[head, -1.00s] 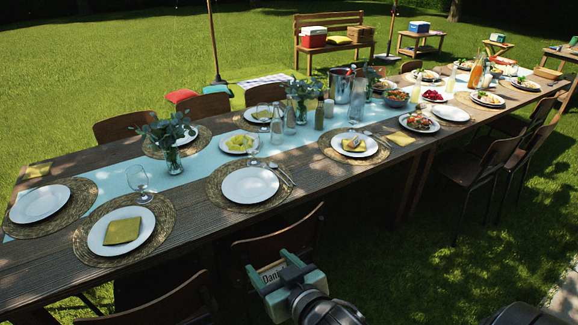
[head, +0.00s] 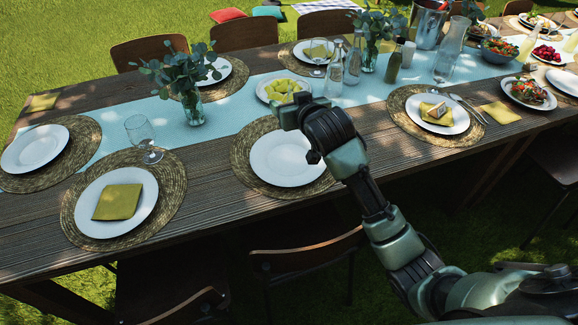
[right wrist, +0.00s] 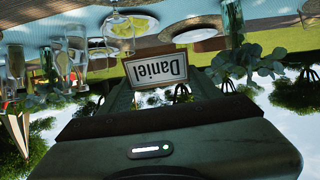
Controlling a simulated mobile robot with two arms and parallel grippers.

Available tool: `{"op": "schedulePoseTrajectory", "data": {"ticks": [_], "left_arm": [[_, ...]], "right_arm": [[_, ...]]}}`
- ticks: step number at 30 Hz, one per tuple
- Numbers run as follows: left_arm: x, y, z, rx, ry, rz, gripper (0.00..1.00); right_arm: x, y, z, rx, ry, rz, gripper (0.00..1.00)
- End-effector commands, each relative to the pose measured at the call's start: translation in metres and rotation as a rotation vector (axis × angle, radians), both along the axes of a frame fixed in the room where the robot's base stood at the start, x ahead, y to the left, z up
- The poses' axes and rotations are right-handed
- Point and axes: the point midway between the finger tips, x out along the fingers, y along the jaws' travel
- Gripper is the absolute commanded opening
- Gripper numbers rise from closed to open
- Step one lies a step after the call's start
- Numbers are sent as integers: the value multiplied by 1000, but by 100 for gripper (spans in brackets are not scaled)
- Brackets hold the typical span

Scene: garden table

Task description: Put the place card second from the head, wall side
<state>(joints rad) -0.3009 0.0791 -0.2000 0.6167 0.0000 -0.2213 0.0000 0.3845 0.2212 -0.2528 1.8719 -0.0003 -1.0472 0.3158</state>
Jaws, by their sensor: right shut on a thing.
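The place card (right wrist: 158,71), white with the name "Daniel", is between the fingers of my right gripper in the right wrist view, upside down in that picture. My right gripper (head: 290,114) is shut on it. In the head view this gripper hangs over the table, in front of the bowl of yellow food and above the far edge of a bare white plate (head: 285,165) on a woven mat (head: 243,160); the card is hidden there. The far side has a plate behind the eucalyptus vase (head: 188,75) and a plate with a napkin (head: 318,52). My left gripper is not in view.
A stemmed glass (head: 143,137) stands near a plate with a yellow napkin (head: 117,202). Glass bottles (head: 336,65) and a second vase (head: 371,50) stand along the blue runner (head: 225,118). Bare runner shows left of the gripper. Chairs line both long sides.

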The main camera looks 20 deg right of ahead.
Motion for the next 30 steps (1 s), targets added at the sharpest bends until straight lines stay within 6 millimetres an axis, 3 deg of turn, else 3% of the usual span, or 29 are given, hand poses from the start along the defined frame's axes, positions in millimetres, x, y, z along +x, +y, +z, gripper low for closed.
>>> {"op": "schedulePoseTrajectory", "data": {"ticks": [3, 7, 21, 30], "left_arm": [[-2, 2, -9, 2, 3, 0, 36], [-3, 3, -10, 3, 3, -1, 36], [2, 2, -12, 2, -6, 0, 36], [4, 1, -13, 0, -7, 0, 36]], "right_arm": [[17, -2, 6, 2, -3, 0, 24], [22, -3, -4, 3, 4, 0, 24], [21, -3, -122, 4, 2, 0, 24], [21, -3, -155, 4, 0, 0, 24]]}}
